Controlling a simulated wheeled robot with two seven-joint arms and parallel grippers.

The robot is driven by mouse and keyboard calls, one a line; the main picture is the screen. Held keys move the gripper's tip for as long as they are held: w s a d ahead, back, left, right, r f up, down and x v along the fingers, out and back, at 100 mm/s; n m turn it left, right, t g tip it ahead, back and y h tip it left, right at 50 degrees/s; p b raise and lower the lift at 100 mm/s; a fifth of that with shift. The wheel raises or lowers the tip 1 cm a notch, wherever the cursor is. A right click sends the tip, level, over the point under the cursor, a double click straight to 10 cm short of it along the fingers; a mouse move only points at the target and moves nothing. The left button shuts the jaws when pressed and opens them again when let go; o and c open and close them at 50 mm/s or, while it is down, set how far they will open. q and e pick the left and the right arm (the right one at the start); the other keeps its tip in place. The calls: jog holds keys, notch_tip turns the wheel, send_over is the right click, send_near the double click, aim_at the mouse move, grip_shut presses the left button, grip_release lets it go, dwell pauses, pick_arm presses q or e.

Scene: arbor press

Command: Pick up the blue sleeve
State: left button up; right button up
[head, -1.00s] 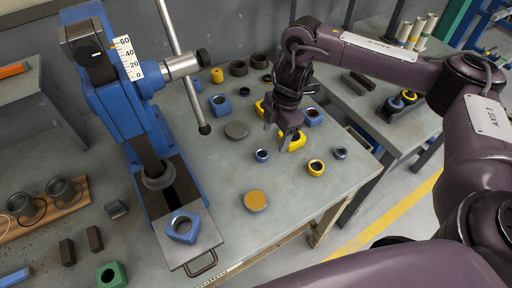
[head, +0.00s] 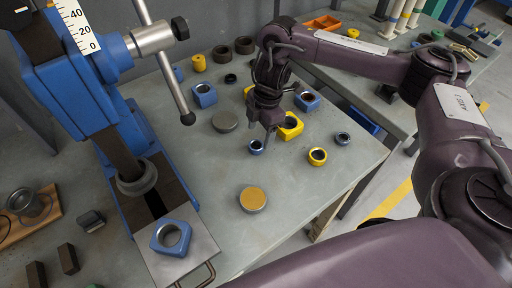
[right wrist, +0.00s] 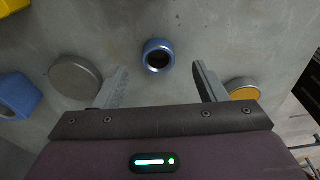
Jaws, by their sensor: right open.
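A small blue sleeve (head: 256,147) stands on the grey bench, its dark bore facing up. My right gripper (head: 262,134) is above the bench close to it, pointing down, and partly overlaps it in the head view. In the right wrist view the sleeve (right wrist: 158,42) shows whole, ahead of the tips and between the lines of the two fingers. The right gripper (right wrist: 160,77) is open, with nothing between its fingers. My left gripper is not in view.
A yellow block (head: 292,128) is just right of the gripper. The blue arbor press (head: 90,110) is left. The bench front is mostly clear.

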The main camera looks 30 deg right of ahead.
aim_at(257, 141)
jog(key=f, duration=0.2)
jog(key=a+f, duration=0.1)
jog(key=f, duration=0.1)
jog(key=shift+w+f+b, duration=0.1)
jog(key=shift+f+b, duration=0.15)
jog(key=shift+b, duration=0.1)
jog(key=c, duration=1.2)
jog(key=shift+r, duration=0.15)
